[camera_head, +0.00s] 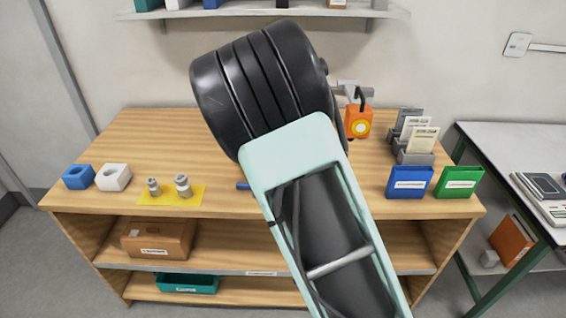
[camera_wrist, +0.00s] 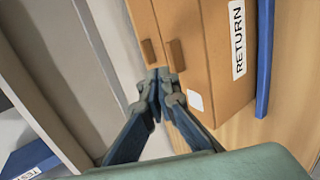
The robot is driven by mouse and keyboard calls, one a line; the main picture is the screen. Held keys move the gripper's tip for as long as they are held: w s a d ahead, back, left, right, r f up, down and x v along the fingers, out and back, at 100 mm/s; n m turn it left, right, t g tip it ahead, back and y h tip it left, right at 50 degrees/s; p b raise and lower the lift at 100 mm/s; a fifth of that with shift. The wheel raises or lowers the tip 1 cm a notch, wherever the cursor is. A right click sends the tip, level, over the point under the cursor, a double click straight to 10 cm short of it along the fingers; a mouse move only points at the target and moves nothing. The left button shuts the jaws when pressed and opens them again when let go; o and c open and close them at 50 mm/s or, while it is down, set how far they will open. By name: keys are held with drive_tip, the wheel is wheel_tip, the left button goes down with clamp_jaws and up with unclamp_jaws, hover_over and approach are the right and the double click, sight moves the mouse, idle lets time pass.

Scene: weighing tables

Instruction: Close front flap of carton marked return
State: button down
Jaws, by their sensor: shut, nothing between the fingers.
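The brown carton (camera_wrist: 222,70) bears a white RETURN label (camera_wrist: 238,40) in the wrist view. A narrow brown panel (camera_wrist: 142,22) runs along its left side, with a dark gap between them; it looks like the front flap, but its angle is hard to tell. Each side has a small brown tab near the gap. My gripper (camera_wrist: 158,84) is shut and empty, its fingertips just below the tabs and close to the carton; I cannot tell whether they touch it. In the head view my arm hides the gripper and the carton.
A blue bar (camera_wrist: 265,60) lies along the carton's right side. On the wooden bench (camera_head: 140,130) stand blue and white blocks, weights on a yellow mat (camera_head: 160,200), an orange device (camera_head: 358,121), and blue and green bins. A brown box (camera_head: 158,238) sits on the shelf below.

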drive_tip(key=shift+w, duration=0.5)
drive_tip(key=shift+w+d+r, duration=0.1)
drive_tip(key=shift+w+r, duration=0.05)
drive_tip(key=shift+w, duration=0.05)
drive_tip(key=g, duration=0.3)
drive_tip(key=shift+w+d+f+p, duration=0.1)
drive_tip(key=shift+w+f+p, duration=0.1)
drive_tip(key=shift+w+p, duration=0.2)
drive_tip(key=shift+w+f, duration=0.15)
drive_tip(key=shift+w+r+b+x, duration=0.1)
drive_tip(key=shift+b+x, duration=0.5)
drive_tip(key=shift+x, duration=0.2)
drive_tip(key=shift+w+r+b+x, duration=0.15)
drive_tip(key=shift+b+x, duration=0.45)
drive_tip(key=shift+x, duration=0.2)
drive_tip(key=shift+r, duration=0.1)
